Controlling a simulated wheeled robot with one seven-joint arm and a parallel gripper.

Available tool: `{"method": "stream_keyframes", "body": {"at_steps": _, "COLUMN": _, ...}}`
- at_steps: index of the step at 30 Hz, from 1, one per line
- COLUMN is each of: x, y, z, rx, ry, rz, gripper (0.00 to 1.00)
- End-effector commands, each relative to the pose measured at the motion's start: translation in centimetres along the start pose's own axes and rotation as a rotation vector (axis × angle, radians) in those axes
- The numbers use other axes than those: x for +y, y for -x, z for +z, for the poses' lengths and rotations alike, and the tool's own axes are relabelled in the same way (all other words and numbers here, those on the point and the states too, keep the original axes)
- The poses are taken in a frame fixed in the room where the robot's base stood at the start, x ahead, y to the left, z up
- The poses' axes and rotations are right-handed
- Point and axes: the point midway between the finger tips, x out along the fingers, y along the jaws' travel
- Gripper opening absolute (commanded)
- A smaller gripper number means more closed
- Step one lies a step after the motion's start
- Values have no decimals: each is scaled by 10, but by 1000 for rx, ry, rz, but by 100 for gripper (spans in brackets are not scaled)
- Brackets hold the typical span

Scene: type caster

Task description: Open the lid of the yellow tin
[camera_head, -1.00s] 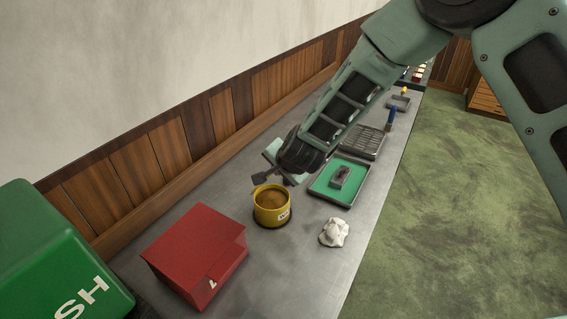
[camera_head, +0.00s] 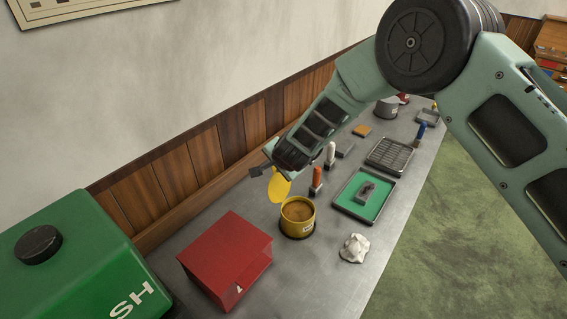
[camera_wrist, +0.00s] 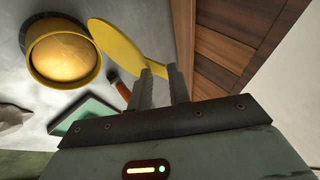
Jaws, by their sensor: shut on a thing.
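The yellow tin (camera_head: 297,222) stands upright on the metal bench with its top uncovered, showing brown contents. It also shows in the wrist view (camera_wrist: 62,52). The yellow lid (camera_head: 279,188) is a disc tilted steeply, apart from the tin, above and behind its left rim. In the wrist view, the lid (camera_wrist: 118,45) runs to my fingers. My gripper (camera_wrist: 162,72) is shut on the lid's edge. In the head view my gripper (camera_head: 268,170) is above and left of the tin, with part of the fingers hidden by my wrist.
A red box (camera_head: 226,259) stands left of the tin, and a white crumpled cloth (camera_head: 354,248) lies right of it. A green tray (camera_head: 363,200) is further right. A wood-panelled wall (camera_head: 176,178) borders the bench.

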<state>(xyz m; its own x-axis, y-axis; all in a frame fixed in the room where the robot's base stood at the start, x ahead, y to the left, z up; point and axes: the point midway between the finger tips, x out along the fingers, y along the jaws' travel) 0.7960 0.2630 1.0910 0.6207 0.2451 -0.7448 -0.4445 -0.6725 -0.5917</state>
Motion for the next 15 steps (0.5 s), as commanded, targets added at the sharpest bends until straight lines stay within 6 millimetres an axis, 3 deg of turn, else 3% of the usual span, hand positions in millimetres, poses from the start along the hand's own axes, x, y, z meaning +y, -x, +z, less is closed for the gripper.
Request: {"method": "stream_keyframes", "body": {"at_steps": 15, "x": -10, "y": -5, "z": 2, "rx": 2, "ry": -3, "rz": -7, "gripper": 0}}
